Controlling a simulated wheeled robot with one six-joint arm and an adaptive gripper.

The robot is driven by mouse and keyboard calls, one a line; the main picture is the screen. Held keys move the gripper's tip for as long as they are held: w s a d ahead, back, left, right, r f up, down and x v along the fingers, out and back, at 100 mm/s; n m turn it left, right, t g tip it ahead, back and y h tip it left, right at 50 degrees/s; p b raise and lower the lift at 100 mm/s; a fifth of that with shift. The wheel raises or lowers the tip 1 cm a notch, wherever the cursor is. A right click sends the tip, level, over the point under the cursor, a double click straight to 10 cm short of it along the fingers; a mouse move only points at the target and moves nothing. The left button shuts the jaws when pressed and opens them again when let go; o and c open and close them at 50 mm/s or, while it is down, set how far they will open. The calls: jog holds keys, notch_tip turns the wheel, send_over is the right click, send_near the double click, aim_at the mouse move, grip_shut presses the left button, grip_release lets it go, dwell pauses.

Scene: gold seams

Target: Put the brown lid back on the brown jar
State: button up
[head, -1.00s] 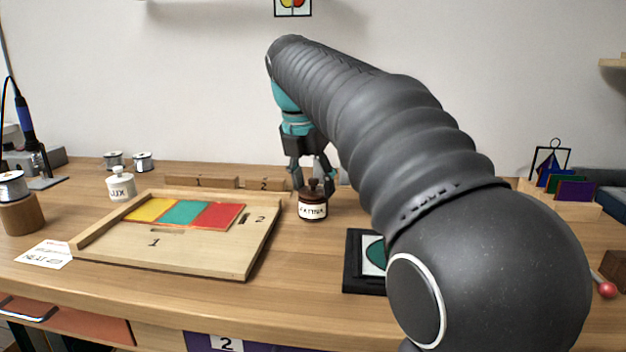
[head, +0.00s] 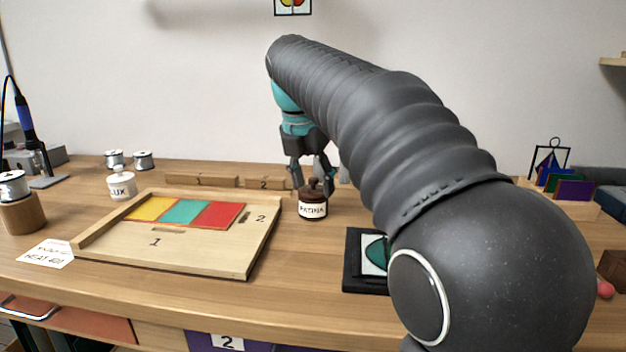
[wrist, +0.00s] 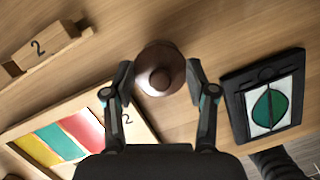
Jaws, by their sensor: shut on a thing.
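The brown jar (head: 312,209), labelled PATINA, stands upright on the bench right of the wooden tray. The brown lid (head: 313,187), with a round knob, is at the jar's mouth and looks level; I cannot tell whether it is fully seated. My gripper (head: 313,184) points down from behind, one finger on each side of the lid. In the wrist view the lid (wrist: 161,72) is between the fingertips of my gripper (wrist: 158,75), which is shut on it. The lid hides most of the jar from above there.
The wooden tray (head: 190,256) with coloured panels lies to the left. A black-framed green leaf panel (head: 352,275) lies to the front right, and it also shows in the wrist view (wrist: 233,110). Numbered wooden blocks (head: 202,181) stand behind. A white LUX jar (head: 122,187) is farther left.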

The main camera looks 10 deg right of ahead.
jog(key=shift+f, duration=0.2)
dwell(0.6)
jog(key=o, duration=1)
jog(key=shift+o, duration=0.2)
jog(key=shift+o, duration=1.2)
jog(key=shift+r, duration=3.45)
